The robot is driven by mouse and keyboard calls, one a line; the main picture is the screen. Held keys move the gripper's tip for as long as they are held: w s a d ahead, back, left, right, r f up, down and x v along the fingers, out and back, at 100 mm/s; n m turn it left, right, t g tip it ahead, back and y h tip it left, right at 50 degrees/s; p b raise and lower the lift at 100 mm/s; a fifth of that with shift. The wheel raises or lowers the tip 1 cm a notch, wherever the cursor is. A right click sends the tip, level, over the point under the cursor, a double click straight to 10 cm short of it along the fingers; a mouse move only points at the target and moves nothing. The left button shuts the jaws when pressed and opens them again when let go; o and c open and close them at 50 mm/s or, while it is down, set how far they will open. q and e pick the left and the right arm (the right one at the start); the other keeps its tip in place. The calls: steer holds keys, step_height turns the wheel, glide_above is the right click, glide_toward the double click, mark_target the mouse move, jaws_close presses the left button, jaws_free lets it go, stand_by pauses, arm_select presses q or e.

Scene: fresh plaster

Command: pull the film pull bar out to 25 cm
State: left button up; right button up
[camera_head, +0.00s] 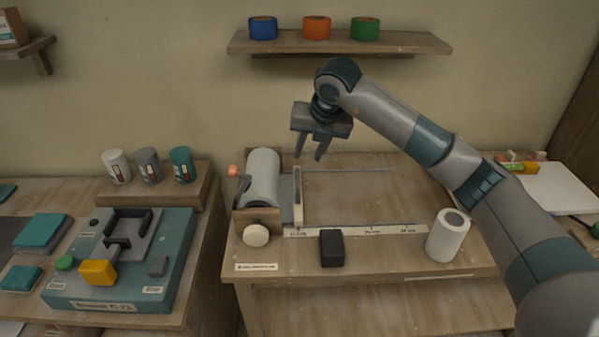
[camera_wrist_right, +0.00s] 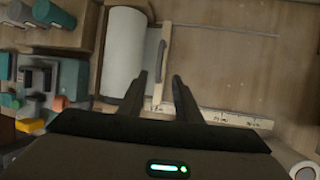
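The film pull bar (camera_head: 298,197) is a pale upright strip just right of the white film roll (camera_head: 263,178), at the left end of the ruler (camera_head: 365,230). Grey film shows between roll and bar. My left gripper is not in view.
A cream knob (camera_head: 256,235) is by the roll. A teal machine (camera_head: 125,262) is at left. The board right of the bar is clear.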

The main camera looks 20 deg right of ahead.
steer(key=p, duration=0.2)
glide_toward(298, 178)
steer(key=x, duration=0.2)
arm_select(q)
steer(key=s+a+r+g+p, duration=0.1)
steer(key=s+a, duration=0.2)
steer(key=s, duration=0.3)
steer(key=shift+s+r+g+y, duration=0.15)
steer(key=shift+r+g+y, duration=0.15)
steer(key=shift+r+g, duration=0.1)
arm_select(e)
steer(key=shift+x, duration=2.9)
jaws_close()
